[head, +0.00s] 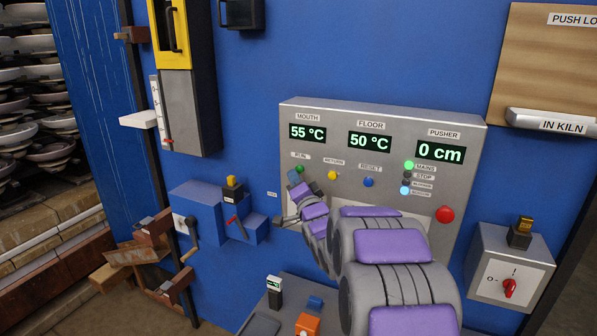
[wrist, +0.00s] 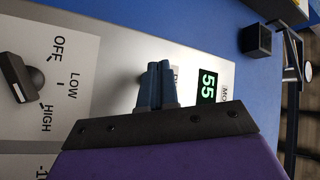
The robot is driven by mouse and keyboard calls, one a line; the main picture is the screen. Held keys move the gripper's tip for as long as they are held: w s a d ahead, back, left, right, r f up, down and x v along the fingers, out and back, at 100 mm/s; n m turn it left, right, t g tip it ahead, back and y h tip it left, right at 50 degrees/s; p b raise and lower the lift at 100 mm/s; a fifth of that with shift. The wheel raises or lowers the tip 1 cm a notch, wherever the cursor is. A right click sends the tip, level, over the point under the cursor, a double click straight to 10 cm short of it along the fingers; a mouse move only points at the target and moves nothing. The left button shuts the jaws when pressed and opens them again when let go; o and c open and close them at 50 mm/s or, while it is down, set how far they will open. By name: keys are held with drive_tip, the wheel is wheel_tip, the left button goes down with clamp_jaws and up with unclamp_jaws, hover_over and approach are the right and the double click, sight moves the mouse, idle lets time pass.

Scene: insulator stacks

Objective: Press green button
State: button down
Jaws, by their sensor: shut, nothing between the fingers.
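The green button (head: 299,169) sits under the RUN label at the left of the grey control panel (head: 390,112). My gripper (head: 293,176) is shut and empty, its tip just below and left of the green button. I cannot tell from the head view whether it touches the button. In the wrist view my shut fingers (wrist: 159,68) point at the panel face and cover part of a label beside the 55 display (wrist: 207,86). The green button does not show there; the fingers may hide it.
A yellow button (head: 332,175), a blue button (head: 368,182) and a large red button (head: 445,214) are on the same panel. A black rotary knob (wrist: 22,78) marked OFF, LOW, HIGH shows in the wrist view. A blue box with a lever (head: 236,222) stands at the left.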

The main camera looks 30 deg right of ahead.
drive_tip(key=shift+d+r, duration=0.1)
idle(0.7)
drive_tip(key=shift+w+d+p, duration=0.2)
drive_tip(key=shift+p, duration=0.25)
